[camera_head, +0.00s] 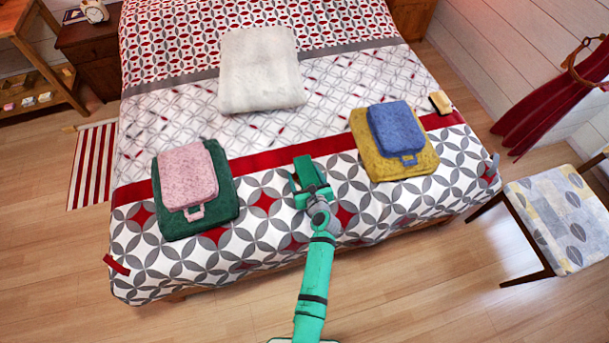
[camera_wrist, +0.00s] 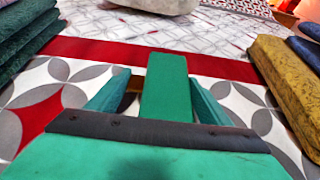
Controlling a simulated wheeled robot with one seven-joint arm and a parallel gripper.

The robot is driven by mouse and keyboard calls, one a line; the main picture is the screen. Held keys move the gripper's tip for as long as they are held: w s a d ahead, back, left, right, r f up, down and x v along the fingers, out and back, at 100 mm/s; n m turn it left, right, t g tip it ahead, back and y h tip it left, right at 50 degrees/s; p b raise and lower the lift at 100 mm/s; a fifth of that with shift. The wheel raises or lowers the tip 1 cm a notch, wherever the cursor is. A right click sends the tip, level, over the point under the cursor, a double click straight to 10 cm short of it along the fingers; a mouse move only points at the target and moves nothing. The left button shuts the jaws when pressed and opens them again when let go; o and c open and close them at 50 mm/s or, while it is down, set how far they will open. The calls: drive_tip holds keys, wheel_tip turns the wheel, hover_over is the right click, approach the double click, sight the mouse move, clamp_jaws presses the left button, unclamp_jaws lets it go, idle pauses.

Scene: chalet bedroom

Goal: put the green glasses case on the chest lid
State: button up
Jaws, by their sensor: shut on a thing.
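The green glasses case (camera_head: 304,170) is at the end of my arm, over the foot end of the bed. In the wrist view the case (camera_wrist: 167,85) is an upright green slab between the two fingers, pointing away from me. My gripper (camera_head: 311,187) is shut on it; the gripper also shows in the wrist view (camera_wrist: 158,100). Whether the case touches the bedspread is hard to tell. No chest lid can be made out in either view.
On the bed (camera_head: 270,205), a pink folded cloth (camera_head: 187,175) lies on a dark green one (camera_head: 225,205) at left. A blue one (camera_head: 397,125) lies on a yellow one (camera_head: 368,150) at right. A white blanket (camera_head: 260,70) lies farther back. A patterned chair (camera_head: 560,220) stands right.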

drive_tip(key=shift+f, duration=0.15)
drive_tip(key=o, duration=1.2)
drive_tip(key=shift+s, duration=0.1)
drive_tip(key=shift+o, duration=0.7)
drive_tip(key=v, duration=1.1)
drive_tip(key=shift+s+d+r, duration=0.1)
drive_tip(key=shift+s+r, duration=0.2)
drive_tip(key=shift+w+f, duration=0.15)
drive_tip(key=shift+w, duration=0.45)
drive_tip(key=x, duration=0.4)
drive_tip(key=shift+w, duration=0.2)
drive_tip(key=shift+a+x, duration=0.1)
drive_tip(key=shift+x, duration=1.4)
drive_tip(key=shift+a+x, duration=0.15)
drive_tip(key=shift+x, duration=1.35)
